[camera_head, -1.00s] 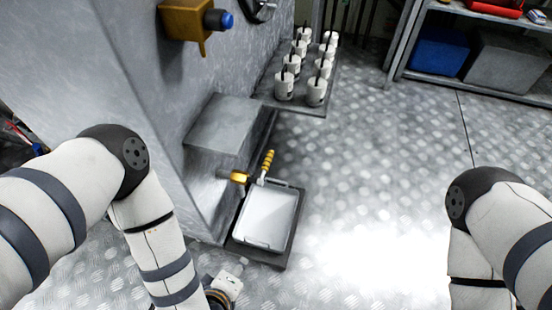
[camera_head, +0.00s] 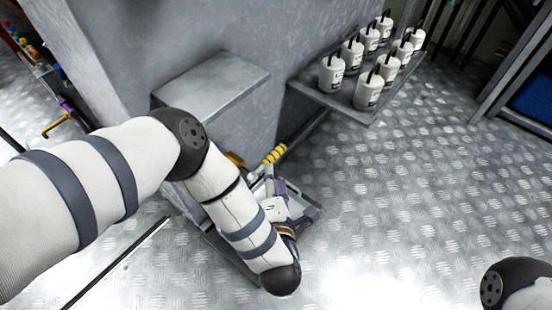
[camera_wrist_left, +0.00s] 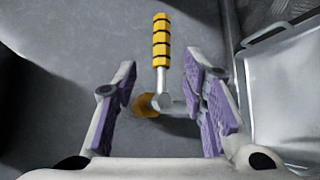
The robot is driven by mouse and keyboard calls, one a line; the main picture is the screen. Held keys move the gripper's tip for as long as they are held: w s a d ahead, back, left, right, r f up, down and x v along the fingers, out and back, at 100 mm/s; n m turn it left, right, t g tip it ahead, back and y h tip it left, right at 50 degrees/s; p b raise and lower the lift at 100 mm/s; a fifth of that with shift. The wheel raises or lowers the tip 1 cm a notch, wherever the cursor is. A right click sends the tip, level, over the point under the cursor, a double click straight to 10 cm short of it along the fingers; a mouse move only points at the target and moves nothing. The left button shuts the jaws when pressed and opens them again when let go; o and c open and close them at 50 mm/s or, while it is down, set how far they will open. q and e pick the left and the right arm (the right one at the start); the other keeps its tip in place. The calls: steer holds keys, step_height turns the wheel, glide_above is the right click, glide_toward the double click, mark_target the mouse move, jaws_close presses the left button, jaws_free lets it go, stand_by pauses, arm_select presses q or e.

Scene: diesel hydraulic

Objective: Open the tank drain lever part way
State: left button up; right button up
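The tank drain lever (camera_head: 273,154) has a yellow grip with dark rings on a metal stem. It joins a brass valve (camera_head: 234,160) low on the grey tank side. In the left wrist view the lever (camera_wrist_left: 161,42) points straight up the picture, and the brass valve (camera_wrist_left: 144,105) shows below it. My left gripper (camera_wrist_left: 160,75) is open, with purple-padded fingers on either side of the lever's stem, apart from it. In the head view the left gripper (camera_head: 270,184) is beside the lever, partly hidden by my arm. My right gripper is out of view.
A metal drip tray (camera_wrist_left: 285,95) lies below the valve, right of the fingers. A grey shelf (camera_head: 330,97) holding several white canisters (camera_head: 367,90) juts from the tank beyond the lever. A grey step (camera_head: 210,92) sits above the valve. Patterned floor to the right is clear.

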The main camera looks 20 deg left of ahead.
mark_target(271, 162)
arm_select(q)
steer(key=b+x, duration=0.1)
steer(key=x, duration=0.4)
steer(key=b+x, duration=0.1)
steer(key=x, duration=0.2)
steer(key=shift+f+b, duration=0.35)
steer(key=shift+w+a, duration=0.25)
steer(key=shift+w, duration=0.3)
jaws_close()
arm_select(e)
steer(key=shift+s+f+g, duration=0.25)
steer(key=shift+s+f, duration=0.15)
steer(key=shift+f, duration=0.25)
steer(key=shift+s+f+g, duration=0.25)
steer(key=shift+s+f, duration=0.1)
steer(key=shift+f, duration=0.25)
